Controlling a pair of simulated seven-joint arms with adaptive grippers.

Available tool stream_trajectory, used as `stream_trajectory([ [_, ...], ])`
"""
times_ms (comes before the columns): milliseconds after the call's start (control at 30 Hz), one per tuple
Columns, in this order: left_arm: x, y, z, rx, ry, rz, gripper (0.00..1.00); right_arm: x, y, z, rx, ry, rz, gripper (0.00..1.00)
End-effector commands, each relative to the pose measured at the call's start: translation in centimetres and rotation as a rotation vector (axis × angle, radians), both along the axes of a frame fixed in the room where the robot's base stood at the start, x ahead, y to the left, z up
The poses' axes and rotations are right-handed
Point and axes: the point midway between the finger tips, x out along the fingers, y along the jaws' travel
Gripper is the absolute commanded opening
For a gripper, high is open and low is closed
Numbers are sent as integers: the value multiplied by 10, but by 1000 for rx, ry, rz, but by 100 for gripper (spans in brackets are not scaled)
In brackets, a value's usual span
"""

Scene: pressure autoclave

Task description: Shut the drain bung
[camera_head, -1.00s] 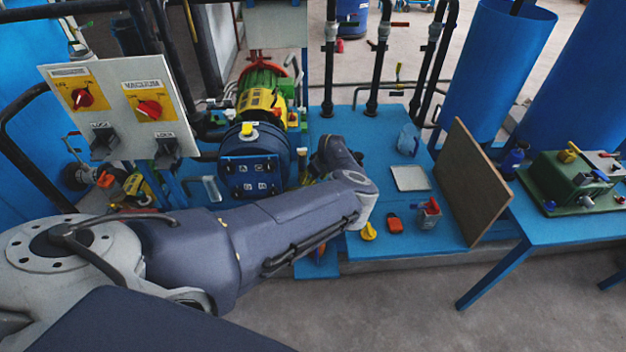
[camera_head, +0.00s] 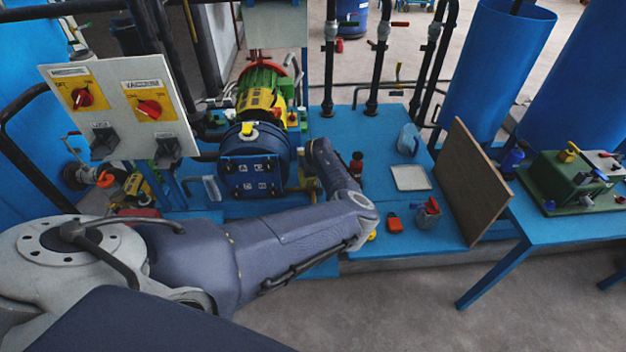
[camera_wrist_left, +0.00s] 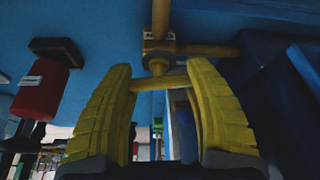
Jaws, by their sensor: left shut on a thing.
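The drain bung shows in the left wrist view as a brass fitting (camera_wrist_left: 158,50) with pipe stubs and a thin brass crossbar (camera_wrist_left: 160,83). My left gripper (camera_wrist_left: 165,88) has its two ribbed yellow fingers on either side of that crossbar, closed on it. In the head view, brass parts (camera_head: 303,182) show beside the blue round vessel (camera_head: 252,170), just left of my left forearm. The gripper's fingers are hidden there behind my arm. How far the bung is turned cannot be told. My right gripper is in neither view.
A red and black bottle (camera_head: 356,166) stands right of my wrist; the left wrist view shows a red, black-capped thing (camera_wrist_left: 40,92) nearby. A white tray (camera_head: 411,178), a red item (camera_head: 395,224) and a leaning brown board (camera_head: 470,185) are farther right on the blue bench.

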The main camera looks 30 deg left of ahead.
Motion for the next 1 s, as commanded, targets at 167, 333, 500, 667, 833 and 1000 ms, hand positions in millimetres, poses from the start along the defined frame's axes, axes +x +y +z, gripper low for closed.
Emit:
stream_trajectory([
  [167, 1, 3, 3, 5, -6, -91, 24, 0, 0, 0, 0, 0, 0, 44],
  [333, 2, 4, 3, 6, -7, -147, 24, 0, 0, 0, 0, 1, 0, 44],
  [500, 2, 4, 4, 6, -7, -176, 24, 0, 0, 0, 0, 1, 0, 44],
  [667, 3, 4, 4, 7, -7, -182, 24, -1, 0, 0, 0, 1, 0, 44],
  [833, 3, 4, 4, 6, -8, -181, 24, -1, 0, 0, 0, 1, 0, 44],
  [1000, 3, 4, 5, 7, -8, -181, 64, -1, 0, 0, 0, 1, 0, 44],
])
